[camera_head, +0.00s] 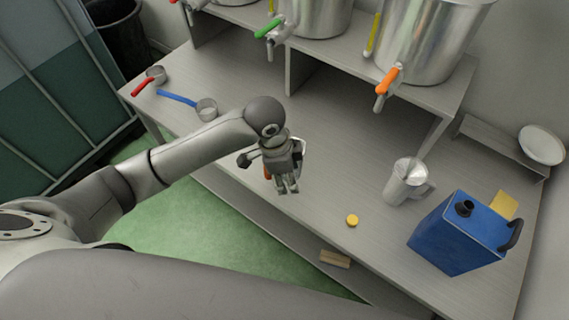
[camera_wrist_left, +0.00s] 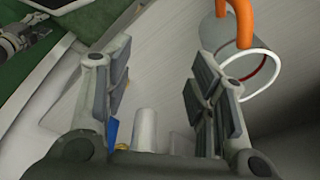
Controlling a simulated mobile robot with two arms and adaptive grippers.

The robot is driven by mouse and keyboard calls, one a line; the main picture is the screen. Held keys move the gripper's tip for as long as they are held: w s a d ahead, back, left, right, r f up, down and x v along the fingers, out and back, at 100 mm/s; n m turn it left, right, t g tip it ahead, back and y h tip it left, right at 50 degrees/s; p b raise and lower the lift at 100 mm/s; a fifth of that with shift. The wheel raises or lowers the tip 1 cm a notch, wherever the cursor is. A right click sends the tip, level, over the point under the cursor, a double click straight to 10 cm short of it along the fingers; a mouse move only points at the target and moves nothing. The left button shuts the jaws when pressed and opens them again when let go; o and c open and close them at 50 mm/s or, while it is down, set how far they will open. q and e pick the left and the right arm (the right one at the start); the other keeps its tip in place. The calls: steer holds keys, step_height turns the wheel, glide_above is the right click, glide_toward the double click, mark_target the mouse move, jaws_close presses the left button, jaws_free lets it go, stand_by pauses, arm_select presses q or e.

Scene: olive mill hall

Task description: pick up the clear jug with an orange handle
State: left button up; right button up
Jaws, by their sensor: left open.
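The clear jug with an orange handle is mostly hidden behind my left gripper (camera_head: 288,188) in the head view. Only a bit of its orange handle (camera_head: 267,173) and a pale rim edge (camera_head: 302,146) show there. In the left wrist view the orange handle (camera_wrist_left: 243,22) is at the top right, beside the see-through body and white rim of the clear jug (camera_wrist_left: 272,82). My left gripper, also in the left wrist view (camera_wrist_left: 158,88), is open with its fingers apart. The jug is beyond its right finger, not between the fingers. I cannot tell whether they touch. My right gripper is not in view.
A metal pitcher (camera_head: 402,188), a blue canister (camera_head: 452,243) and a yellow cap (camera_head: 352,220) stand on the bench (camera_head: 310,225) to the right. Steel tanks (camera_head: 425,40) with taps are on the raised shelf behind. Scoops with red (camera_head: 143,87) and blue (camera_head: 177,98) handles lie left.

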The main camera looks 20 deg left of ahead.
arm_select(q)
steer(key=w+a+r, duration=0.1)
steer(key=a, duration=0.1)
steer(key=w+a+r+y, duration=0.1)
steer(key=w+a, duration=0.1)
steer(key=a, duration=0.1)
steer(key=w+a+r+y, duration=0.1)
steer(key=w+a, duration=0.1)
steer(key=shift+w+a+r+m+g, duration=0.2)
steer(key=shift+a+m+g, duration=0.05)
steer(key=shift+m+g, duration=0.15)
steer(key=shift+a+f, duration=0.15)
step_height(320, 180, down, 10)
steer(key=shift+f, duration=0.2)
